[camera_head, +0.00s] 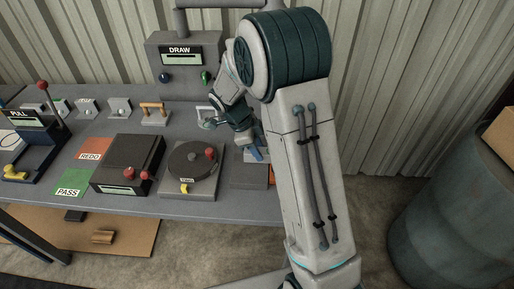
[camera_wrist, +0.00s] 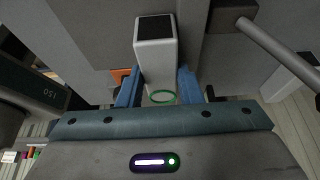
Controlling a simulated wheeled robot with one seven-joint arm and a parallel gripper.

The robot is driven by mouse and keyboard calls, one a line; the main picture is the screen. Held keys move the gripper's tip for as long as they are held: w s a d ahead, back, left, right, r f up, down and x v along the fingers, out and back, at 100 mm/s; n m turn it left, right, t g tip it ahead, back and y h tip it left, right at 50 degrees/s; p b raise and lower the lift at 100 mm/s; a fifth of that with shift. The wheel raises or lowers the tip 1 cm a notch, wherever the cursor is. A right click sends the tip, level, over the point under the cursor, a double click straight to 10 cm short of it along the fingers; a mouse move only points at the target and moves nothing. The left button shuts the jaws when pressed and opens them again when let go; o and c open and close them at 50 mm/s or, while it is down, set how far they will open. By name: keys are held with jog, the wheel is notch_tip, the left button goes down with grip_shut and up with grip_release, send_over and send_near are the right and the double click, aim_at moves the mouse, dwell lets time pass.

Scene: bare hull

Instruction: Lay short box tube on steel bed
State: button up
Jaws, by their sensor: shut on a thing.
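My gripper (camera_wrist: 158,88) has blue fingers, one on each side of a pale grey box tube (camera_wrist: 155,62) with a dark, square end. The gripper is shut on this tube, which points away from the palm. In the head view my gripper (camera_head: 255,154) is low over the right end of the grey bench, partly hidden by my arm. The tube is hard to make out there. I cannot tell for certain which grey surface is the steel bed. A flat grey surface (camera_wrist: 75,35) lies beyond the tube in the wrist view.
A turntable device (camera_head: 190,168) and a dark box (camera_head: 128,165) stand left of my gripper on the bench (camera_head: 128,204). A DRAW panel (camera_head: 182,68) rises behind. An orange patch (camera_wrist: 120,77) and a round bar (camera_wrist: 275,42) flank the tube. A barrel (camera_head: 450,200) stands right.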

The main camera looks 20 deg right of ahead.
jog(key=shift+s+f+b, duration=0.25)
jog(key=shift+f+b, duration=0.25)
jog(key=shift+b, duration=0.1)
jog(key=o, duration=1)
jog(key=shift+s, duration=0.1)
jog(key=shift+f, duration=0.1)
jog(key=shift+r+p, duration=0.85)
jog(key=shift+p, duration=0.25)
jog(key=w+b+v, duration=0.1)
jog(key=b+v, duration=0.2)
jog(key=v, duration=0.8)
jog(key=s+d+r+n+t+y, duration=0.1)
jog(key=s+d+n+t+y, duration=0.1)
jog(key=s+n, duration=0.9)
jog(key=s+d+r+n+t+y, duration=0.1)
jog(key=s+d+n+t+y, duration=0.1)
jog(key=s+n, duration=0.8)
jog(key=shift+s+n+t, duration=0.3)
jog(key=shift+s+n, duration=0.1)
jog(key=shift+s, duration=0.55)
